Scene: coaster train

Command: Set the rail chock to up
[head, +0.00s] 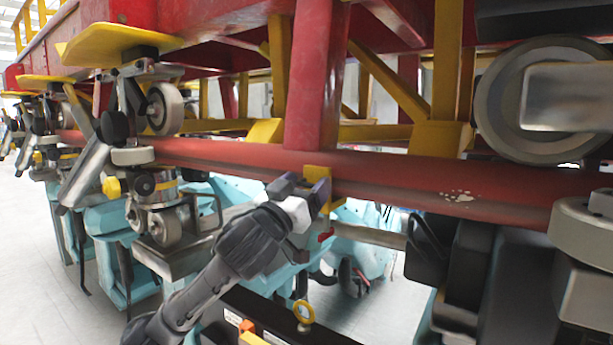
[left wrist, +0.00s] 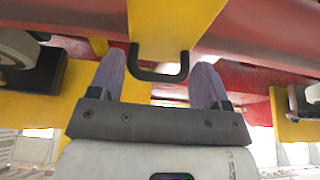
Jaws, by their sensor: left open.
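The rail chock appears to be the yellow plate (head: 318,174) on the red rail tube; it also shows in the left wrist view (left wrist: 172,24). A black U-shaped handle (left wrist: 160,78) hangs from its lower end. My left gripper (head: 302,188) is at the plate, just under the tube. In the left wrist view my left gripper (left wrist: 160,80) is open, with one purple finger on each side of the handle. Gaps show between the fingers and the handle, so it is not gripped. My right gripper is not in view.
The red rail tube (head: 400,180) runs across above my left gripper. Wheel assemblies stand at left, with a roller wheel (head: 164,108), and at right, with a large grey wheel (head: 540,98). Teal seats (head: 205,205) hang behind. A yellow ring (head: 303,313) sits below my gripper.

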